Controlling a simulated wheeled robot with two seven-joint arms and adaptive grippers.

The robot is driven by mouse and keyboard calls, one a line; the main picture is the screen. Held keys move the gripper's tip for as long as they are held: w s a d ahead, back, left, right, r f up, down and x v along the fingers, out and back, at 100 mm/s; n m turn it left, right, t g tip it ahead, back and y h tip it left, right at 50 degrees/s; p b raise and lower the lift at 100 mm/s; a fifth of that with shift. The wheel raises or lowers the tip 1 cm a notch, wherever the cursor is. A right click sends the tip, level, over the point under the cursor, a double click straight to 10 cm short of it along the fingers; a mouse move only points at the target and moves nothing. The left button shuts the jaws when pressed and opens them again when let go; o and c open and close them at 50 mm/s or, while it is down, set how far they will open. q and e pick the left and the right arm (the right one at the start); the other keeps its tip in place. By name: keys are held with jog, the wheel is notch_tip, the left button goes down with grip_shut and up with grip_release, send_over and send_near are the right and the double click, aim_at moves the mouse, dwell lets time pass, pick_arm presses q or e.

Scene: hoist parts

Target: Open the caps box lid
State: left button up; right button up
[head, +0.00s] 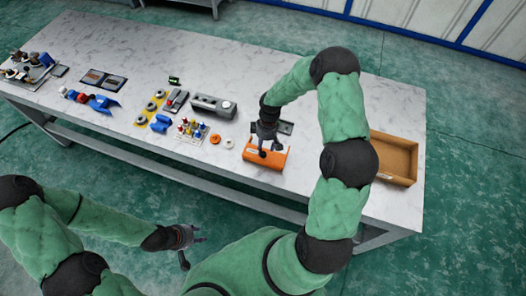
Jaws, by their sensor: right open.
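An orange box (262,162), which looks like the caps box, sits near the front edge of the white table, right of its middle. Its top is partly hidden by my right gripper, and I cannot tell how its lid stands. My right gripper (268,150) is open and points down right over the box; I cannot tell whether its fingers touch it. My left gripper (196,249) is open and empty, low in front of the table and away from the box.
A brown open tray (394,158) stands at the table's right end. A grey device (213,106), an orange ring (215,139) and a rack of small coloured parts (191,129) lie left of the box. More parts (90,98) lie farther left. The back of the table is clear.

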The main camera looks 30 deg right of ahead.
aim_at(264, 153)
jog(key=shift+s+a+f, duration=0.1)
jog(key=shift+a+f, duration=0.1)
jog(key=shift+f, duration=0.8)
jog(key=shift+s+a+f, duration=0.1)
jog(key=shift+a+f, duration=0.05)
jog(key=shift+f, duration=0.8)
grip_shut()
jog(key=shift+d, duration=0.1)
